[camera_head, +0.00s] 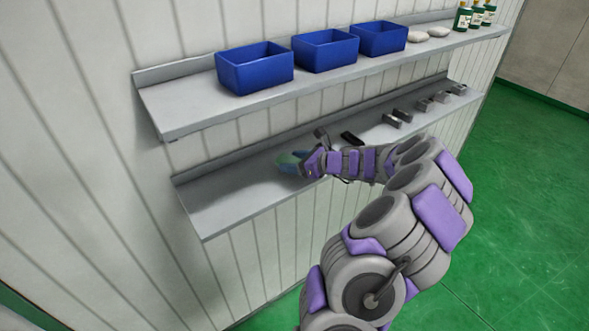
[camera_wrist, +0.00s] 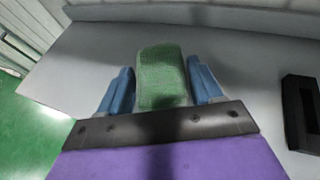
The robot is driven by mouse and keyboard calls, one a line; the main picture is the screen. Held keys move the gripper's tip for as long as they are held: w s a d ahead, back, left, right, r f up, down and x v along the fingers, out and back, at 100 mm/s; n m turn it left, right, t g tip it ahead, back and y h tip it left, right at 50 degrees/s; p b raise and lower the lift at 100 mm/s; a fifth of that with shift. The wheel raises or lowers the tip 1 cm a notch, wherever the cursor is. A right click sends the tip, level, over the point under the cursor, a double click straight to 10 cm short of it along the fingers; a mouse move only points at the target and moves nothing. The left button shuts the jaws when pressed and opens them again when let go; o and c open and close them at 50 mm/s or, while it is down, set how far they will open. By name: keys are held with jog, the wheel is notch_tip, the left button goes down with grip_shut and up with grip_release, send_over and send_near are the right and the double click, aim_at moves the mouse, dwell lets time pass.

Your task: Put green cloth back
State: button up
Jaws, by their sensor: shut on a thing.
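The green cloth (camera_wrist: 162,75) is a folded, block-like piece in the wrist view, between the two blue fingers of my gripper (camera_wrist: 161,88). My gripper is shut on it. In the head view my gripper (camera_head: 290,162) is at the lower grey shelf (camera_head: 225,193), left of its middle. The cloth shows there only as a small greenish patch, mostly hidden by the fingers. I cannot tell whether the cloth touches the shelf surface.
A black object (camera_head: 351,138) lies on the lower shelf right of my gripper, with several grey metal blocks (camera_head: 398,118) farther right. The upper shelf (camera_head: 185,107) overhangs with three blue bins (camera_head: 255,69), white cloths (camera_head: 419,36) and green bottles (camera_head: 463,17). The lower shelf's left end is clear.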

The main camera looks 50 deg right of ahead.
jog(key=shift+f, duration=1.8)
jog(key=o, duration=1)
jog(key=shift+o, duration=0.2)
